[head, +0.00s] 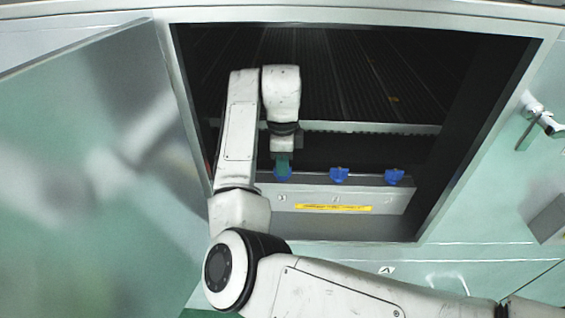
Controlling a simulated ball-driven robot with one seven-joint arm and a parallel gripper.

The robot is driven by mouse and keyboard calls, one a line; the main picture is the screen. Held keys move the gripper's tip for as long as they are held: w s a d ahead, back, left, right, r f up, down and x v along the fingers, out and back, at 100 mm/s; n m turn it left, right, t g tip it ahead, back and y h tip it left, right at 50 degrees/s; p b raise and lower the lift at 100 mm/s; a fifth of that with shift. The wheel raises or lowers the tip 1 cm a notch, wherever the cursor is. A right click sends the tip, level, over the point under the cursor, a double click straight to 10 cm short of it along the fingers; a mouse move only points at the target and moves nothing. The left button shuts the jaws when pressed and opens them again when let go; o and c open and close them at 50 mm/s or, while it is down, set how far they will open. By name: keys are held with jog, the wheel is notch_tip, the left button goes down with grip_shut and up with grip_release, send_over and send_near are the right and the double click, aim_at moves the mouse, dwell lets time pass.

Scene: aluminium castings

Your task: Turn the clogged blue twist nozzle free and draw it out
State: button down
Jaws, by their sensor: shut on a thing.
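Three blue nozzles stand in a row on a grey metal bar inside the open cabinet. The left blue nozzle (283,174) is under my gripper (283,164), which points down and is shut on it. The fingers hide part of this nozzle, and its base appears to be at the bar. The middle blue nozzle (339,175) and the right blue nozzle (394,177) are uncovered and apart from my gripper. I cannot tell from this view which nozzle is clogged or how far the held one is turned.
The grey bar (380,199) carries a yellow label (320,208). The cabinet door (90,170) stands open at the left. The opening's frame (490,130) bounds the right side. A dark ribbed surface (330,70) lies behind. A handle (535,122) is outside at the right.

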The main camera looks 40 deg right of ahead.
jog(key=shift+r+n+p, duration=0.15)
jog(key=shift+n+p, duration=0.25)
jog(key=shift+n+p, duration=1.9)
jog(key=shift+n, duration=0.1)
jog(key=shift+n+p, duration=0.35)
jog(key=shift+n, duration=0.05)
jog(key=shift+n, duration=0.4)
jog(key=shift+p, duration=0.6)
jog(key=shift+n+p, duration=0.35)
jog(key=shift+n, duration=0.25)
jog(key=shift+n+p, duration=1.55)
jog(key=shift+n, duration=1.05)
